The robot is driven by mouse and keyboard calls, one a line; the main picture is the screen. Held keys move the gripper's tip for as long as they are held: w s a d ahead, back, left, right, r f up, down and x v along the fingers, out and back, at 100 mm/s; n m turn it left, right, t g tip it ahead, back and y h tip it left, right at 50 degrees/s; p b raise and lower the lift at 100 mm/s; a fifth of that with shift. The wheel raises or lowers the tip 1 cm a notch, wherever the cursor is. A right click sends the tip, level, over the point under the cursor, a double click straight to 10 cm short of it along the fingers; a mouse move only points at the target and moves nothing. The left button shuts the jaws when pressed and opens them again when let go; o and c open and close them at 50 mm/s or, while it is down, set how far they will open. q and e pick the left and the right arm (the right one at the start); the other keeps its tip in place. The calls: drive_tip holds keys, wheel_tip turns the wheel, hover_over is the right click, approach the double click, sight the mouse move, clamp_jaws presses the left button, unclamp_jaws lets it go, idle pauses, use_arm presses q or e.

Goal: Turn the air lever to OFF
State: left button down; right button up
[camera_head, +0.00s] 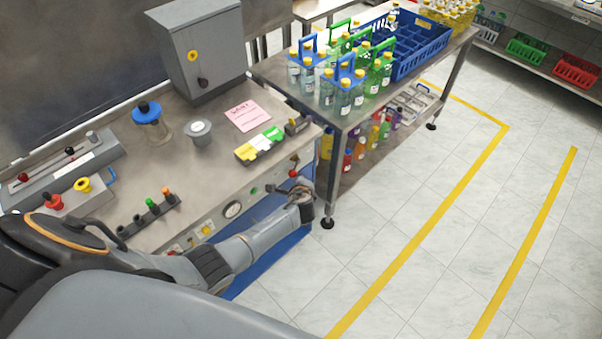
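The feeder's front panel carries a gauge (233,210) and several small knobs. Near the panel's right end is a small red-tipped part (293,173), which looks like the air lever; its position and any ON or OFF marking are too small to read. My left gripper (306,205) is just below and right of this red part, in front of the panel's right end. I cannot tell whether it touches the lever, or whether its fingers are open or shut. My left arm hides part of the lower front panel. My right gripper is not in view.
The steel bench top (190,160) holds a grey box (203,50), a blue-lidded jar (150,118), a pink note (248,115) and yellow-green blocks (258,146). A steel table (300,92) with bottle carriers stands just right of the gripper. The floor (400,190) further right is clear.

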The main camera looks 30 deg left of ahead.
use_arm(q)
drive_tip(key=shift+a, duration=0.1)
drive_tip(key=shift+r+p, duration=0.8)
drive_tip(key=shift+r, duration=0.05)
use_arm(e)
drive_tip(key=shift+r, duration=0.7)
